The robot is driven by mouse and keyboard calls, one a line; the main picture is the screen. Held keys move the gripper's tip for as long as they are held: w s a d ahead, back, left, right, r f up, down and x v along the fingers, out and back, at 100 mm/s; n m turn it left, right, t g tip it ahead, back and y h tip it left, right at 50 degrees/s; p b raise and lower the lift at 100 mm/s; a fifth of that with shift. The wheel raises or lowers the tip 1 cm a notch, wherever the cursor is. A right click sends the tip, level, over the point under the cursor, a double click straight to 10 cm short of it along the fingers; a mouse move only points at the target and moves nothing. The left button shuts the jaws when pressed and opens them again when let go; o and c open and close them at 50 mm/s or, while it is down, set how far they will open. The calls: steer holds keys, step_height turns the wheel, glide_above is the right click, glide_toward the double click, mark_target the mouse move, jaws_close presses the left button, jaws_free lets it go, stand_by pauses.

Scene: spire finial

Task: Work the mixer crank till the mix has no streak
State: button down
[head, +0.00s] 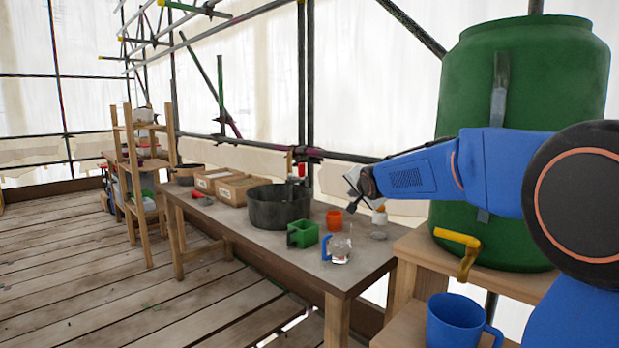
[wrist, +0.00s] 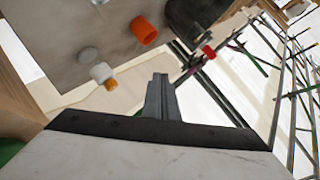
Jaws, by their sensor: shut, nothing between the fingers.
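A dark round tub (head: 279,208) stands on the long workbench (head: 250,233); its contents are hidden by its wall. It also shows at the top of the wrist view (wrist: 197,12). A small red and white part (head: 301,171) shows behind the tub's rim, and a red piece (wrist: 208,50) shows by it in the wrist view. I cannot tell whether either is the crank, and no mix is visible. My gripper (head: 352,190) is in the air above the bench's back edge, right of the tub and apart from it. In the wrist view its fingers (wrist: 158,80) are together and empty.
An orange cup (head: 334,219), green square mug (head: 303,234), clear blue-handled jug (head: 339,250) and white bottle (head: 379,216) stand right of the tub. Cardboard boxes (head: 243,190) lie left. A green barrel (head: 520,100) with yellow tap (head: 458,238) and a blue mug (head: 455,322) are at right.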

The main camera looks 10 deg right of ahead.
steer(key=shift+w+a+f+m+t+y, duration=0.45)
steer(key=shift+w+a+m+t, duration=0.7)
steer(key=shift+w, duration=4.7)
steer(key=shift+w+a+f+m+t+y, duration=0.45)
steer(key=shift+w+a, duration=1.25)
steer(key=shift+w, duration=4.1)
steer(key=shift+w+a+f+m+t+y, duration=0.15)
steer(key=shift+w+a+m+t+y, duration=0.8)
steer(key=shift+w, duration=4.9)
steer(key=shift+a+g+h, duration=0.35)
steer(key=shift+a, duration=0.15)
steer(key=shift+s+a, duration=0.1)
steer(key=shift+s, duration=0.05)
